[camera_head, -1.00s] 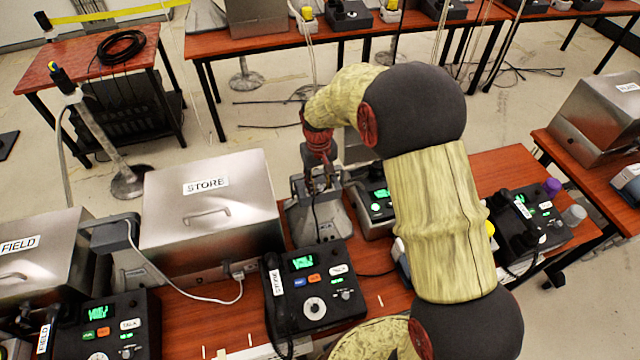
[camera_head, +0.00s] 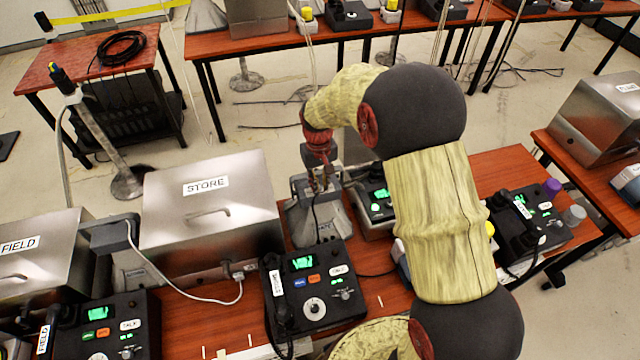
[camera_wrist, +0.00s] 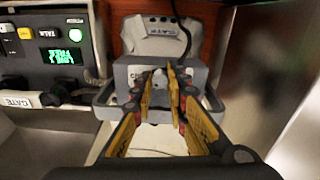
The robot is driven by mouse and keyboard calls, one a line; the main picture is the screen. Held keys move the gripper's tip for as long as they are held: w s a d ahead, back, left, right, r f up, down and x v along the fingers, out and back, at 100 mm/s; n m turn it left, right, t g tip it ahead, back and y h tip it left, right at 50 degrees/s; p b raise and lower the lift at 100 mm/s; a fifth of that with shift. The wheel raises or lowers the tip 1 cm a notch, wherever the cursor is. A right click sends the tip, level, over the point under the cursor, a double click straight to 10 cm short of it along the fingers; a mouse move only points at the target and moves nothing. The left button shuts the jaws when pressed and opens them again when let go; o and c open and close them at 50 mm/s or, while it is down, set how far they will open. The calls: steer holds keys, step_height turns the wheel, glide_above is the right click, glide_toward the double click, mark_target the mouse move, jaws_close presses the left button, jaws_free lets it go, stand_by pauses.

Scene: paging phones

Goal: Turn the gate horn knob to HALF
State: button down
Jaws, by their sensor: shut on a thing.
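The gate horn (camera_head: 320,222) is a grey unit on the table behind the STORE phone. In the head view my gripper (camera_head: 319,178) reaches down onto the horn's top, small and partly hidden.
The GATE phone (camera_wrist: 40,50), with a lit green display, stands beside the horn. The STORE steel box (camera_head: 210,205) is close at left, with the STORE phone (camera_head: 313,285) in front.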

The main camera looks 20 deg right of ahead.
steer(key=n+p, duration=0.2)
steer(key=n, duration=0.2)
steer(key=shift+r, duration=0.1)
steer(key=shift+n+p, duration=0.65)
steer(key=shift+n, duration=1.25)
steer(key=c, duration=1.7)
jaws_free()
steer(key=shift+c, duration=0.2)
